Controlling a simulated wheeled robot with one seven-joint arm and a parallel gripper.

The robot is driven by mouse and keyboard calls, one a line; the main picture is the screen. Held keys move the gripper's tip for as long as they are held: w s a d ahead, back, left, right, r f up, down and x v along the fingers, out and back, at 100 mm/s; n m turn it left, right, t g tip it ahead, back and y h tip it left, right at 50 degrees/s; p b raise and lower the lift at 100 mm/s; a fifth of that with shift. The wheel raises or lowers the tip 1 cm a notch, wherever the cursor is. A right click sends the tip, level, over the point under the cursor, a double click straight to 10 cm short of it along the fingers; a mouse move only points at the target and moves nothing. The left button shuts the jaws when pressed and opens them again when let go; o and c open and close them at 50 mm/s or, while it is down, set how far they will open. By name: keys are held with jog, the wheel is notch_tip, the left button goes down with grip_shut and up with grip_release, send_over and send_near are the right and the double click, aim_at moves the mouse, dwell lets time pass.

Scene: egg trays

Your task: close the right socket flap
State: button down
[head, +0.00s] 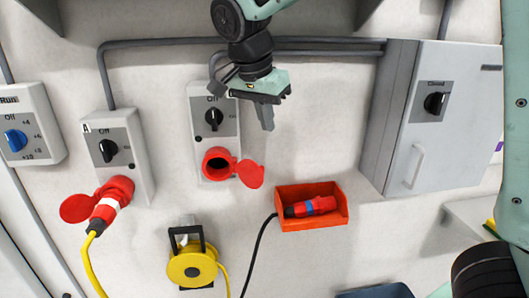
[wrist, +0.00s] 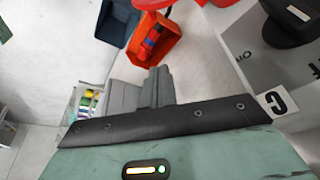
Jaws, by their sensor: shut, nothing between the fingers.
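The right socket (head: 216,164) is a red round socket on the lower part of a grey switch box, with its dark opening showing. Its red flap (head: 250,174) stands open, swung out to the right. My gripper (head: 268,124) is above and slightly right of the flap in the head view, apart from it, fingers together and empty. The closed fingers (wrist: 158,86) also show in the wrist view. A red part at the top edge of the wrist view (wrist: 155,4) looks like the flap or socket, cut off by the frame.
The left socket holds a red plug (head: 105,207) with a yellow cable; its flap (head: 76,208) is open. A red bin (head: 311,222) holds a loose red plug (head: 318,206). A yellow reel (head: 192,266) hangs below. A grey cabinet (head: 432,140) is at right.

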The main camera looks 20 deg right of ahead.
aim_at(254, 171)
notch_tip(254, 171, down, 9)
jog(key=p, duration=0.5)
jog(key=shift+a+f, duration=0.15)
jog(key=shift+a, duration=0.05)
jog(key=shift+s+a+m, duration=0.1)
jog(key=shift+s+m, duration=0.1)
jog(key=shift+m, duration=0.1)
